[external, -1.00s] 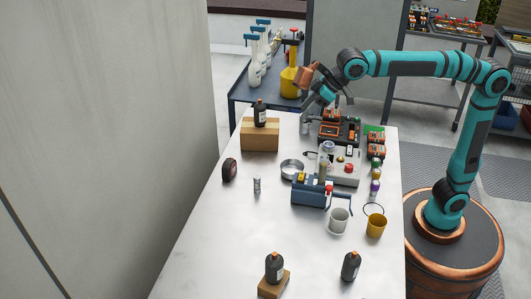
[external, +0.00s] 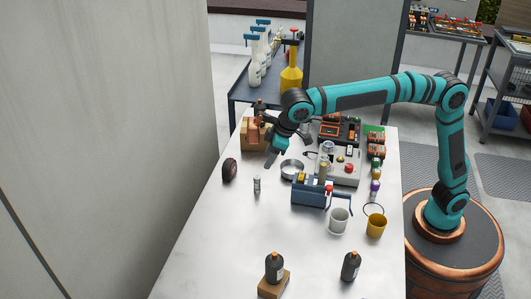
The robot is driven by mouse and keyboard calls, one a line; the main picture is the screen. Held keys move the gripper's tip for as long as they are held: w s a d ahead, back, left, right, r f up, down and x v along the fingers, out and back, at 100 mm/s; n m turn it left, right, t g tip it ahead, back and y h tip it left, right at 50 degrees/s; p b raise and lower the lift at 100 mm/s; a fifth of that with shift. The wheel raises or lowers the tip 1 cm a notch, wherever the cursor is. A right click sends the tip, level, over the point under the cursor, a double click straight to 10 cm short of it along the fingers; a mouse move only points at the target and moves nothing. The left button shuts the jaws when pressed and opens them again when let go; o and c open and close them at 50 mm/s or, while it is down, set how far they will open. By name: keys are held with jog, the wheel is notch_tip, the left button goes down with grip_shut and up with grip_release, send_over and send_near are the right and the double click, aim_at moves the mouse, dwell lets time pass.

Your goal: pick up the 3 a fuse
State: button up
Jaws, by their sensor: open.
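A small grey-white cylinder with a dark band (external: 257,184) stands upright on the white table, left of the blue toolbox. It may be the 3 A fuse, but its marking is too small to read. My gripper (external: 271,159) is open and points down above the table, behind and slightly right of this cylinder and apart from it. Nothing shows between its fingers, though they are small and dark here.
A dark red-and-black roll (external: 230,170) lies left of the cylinder. A round metal dish (external: 291,171) and the blue toolbox (external: 311,193) are to its right. A cardboard box (external: 252,143) is behind, partly hidden by my arm. The table front-left is clear.

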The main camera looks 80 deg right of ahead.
aim_at(255, 184)
jog(key=x, duration=0.8)
jog(key=shift+a+x, duration=0.2)
jog(key=shift+x, duration=1.1)
jog(key=shift+a+x, duration=0.2)
jog(key=shift+x, duration=1.1)
grip_shut()
